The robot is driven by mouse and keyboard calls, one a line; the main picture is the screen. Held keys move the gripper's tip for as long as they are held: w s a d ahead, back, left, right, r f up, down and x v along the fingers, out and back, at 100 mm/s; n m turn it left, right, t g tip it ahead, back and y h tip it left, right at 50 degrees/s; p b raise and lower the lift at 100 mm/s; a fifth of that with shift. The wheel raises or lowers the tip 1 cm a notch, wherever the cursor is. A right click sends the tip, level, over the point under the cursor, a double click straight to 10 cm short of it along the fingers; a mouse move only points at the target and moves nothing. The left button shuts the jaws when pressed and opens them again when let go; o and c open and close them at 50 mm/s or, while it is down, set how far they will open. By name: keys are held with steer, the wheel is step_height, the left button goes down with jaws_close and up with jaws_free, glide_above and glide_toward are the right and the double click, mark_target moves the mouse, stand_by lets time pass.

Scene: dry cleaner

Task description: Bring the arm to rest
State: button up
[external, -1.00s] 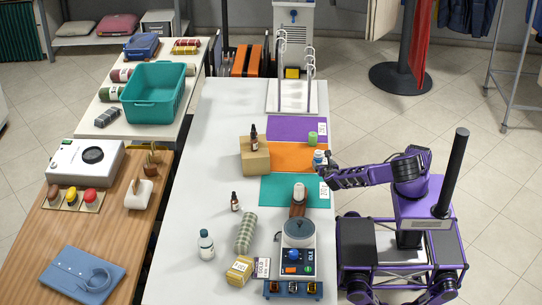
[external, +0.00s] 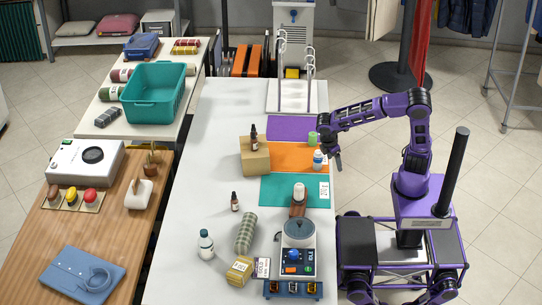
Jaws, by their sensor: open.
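My purple arm rises from its base at the right of the white table (external: 190,215). It bends over so that my gripper (external: 335,162) hangs in the air near the table's right edge. The gripper is open and points down, with nothing seen between its fingers. A small white bottle with a blue label (external: 318,160) stands upright on the orange mat (external: 285,153), just left of the gripper and apart from it as far as I can tell. A green cylinder (external: 312,139) stands behind that bottle, close to the gripper's left side.
A teal mat (external: 275,190) and a purple mat (external: 285,128) flank the orange one. A cardboard box (external: 254,160) bears a dark dropper bottle (external: 254,137). A scale-like device (external: 299,250) and a brown bottle (external: 298,207) stand nearer the front. Open floor lies right of the arm.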

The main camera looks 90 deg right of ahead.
steer(key=s+a+r+m+y, duration=0.1)
steer(key=a+r+m+y, duration=0.1)
steer(key=r+y, duration=0.6)
steer(key=s+a+r+m+y, duration=0.2)
steer(key=r+y, duration=0.3)
steer(key=r, duration=0.6)
steer(key=s+d+f+m+t+h+p, duration=0.1)
steer(key=s+d+f+m+t+h, duration=0.1)
steer(key=s+f+t+h, duration=0.5)
steer(key=shift+d+f+t+h, duration=0.65)
steer(key=shift+f+h, duration=0.3)
steer(key=shift+h, duration=0.45)
